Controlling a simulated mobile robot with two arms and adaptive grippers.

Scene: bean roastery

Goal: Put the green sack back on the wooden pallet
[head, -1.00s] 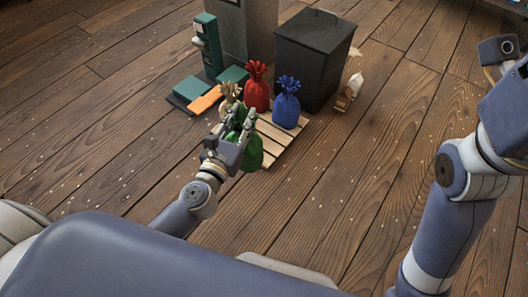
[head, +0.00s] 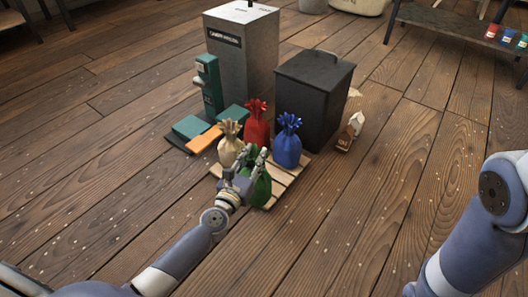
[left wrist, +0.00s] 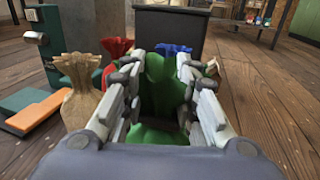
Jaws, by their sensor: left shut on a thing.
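The green sack (head: 262,190) is in my left gripper (head: 256,157), over the front part of the wooden pallet (head: 287,173). I cannot tell whether its base touches the slats. In the left wrist view the green sack (left wrist: 160,88) is upright between both fingers of the left gripper (left wrist: 163,75). The gripper hides part of the sack in the head view. A beige sack (head: 230,147), a red sack (head: 256,128) and a blue sack (head: 288,148) stand on the pallet around it. My right gripper is out of view.
Behind the pallet stand a dark lidded bin (head: 312,95) and a tall grey box (head: 243,60). A green device (head: 208,85) and green and orange blocks (head: 204,139) are at the left. The front floor is clear.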

